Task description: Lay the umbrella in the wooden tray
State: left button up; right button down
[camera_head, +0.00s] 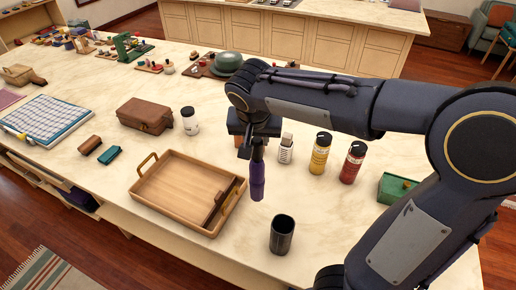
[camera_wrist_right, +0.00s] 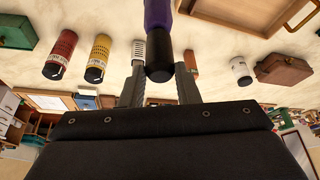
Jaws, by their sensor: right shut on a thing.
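The umbrella (camera_head: 257,182) is purple with a dark end and hangs roughly upright from my right gripper (camera_head: 257,143). My right gripper is shut on its dark end, which also shows between the fingers in the right wrist view (camera_wrist_right: 159,70). The wooden tray (camera_head: 180,188) is on the counter just left of the umbrella. It has raised handles, and a dark brown piece (camera_head: 217,204) is by its right side. The umbrella is beside the tray's right edge; I cannot tell its exact height. My left gripper is not in view.
A dark cup (camera_head: 282,234) stands in front of the umbrella. A yellow bottle (camera_head: 320,155), a red bottle (camera_head: 352,163) and a green box (camera_head: 397,188) are to the right. A brown case (camera_head: 145,115) and white jar (camera_head: 190,121) are behind the tray.

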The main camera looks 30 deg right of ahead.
aim_at(257, 165)
jog(key=shift+d+p+x, duration=0.15)
jog(key=shift+p+x, duration=0.05)
jog(key=shift+x, duration=2.2)
jog(key=shift+d+p+x, duration=0.1)
jog(key=shift+p+x, duration=0.05)
jog(key=shift+x, duration=2.25)
jog(key=shift+w, duration=0.15)
jog(key=shift+f, duration=0.15)
jog(key=c, duration=1.1)
grip_release()
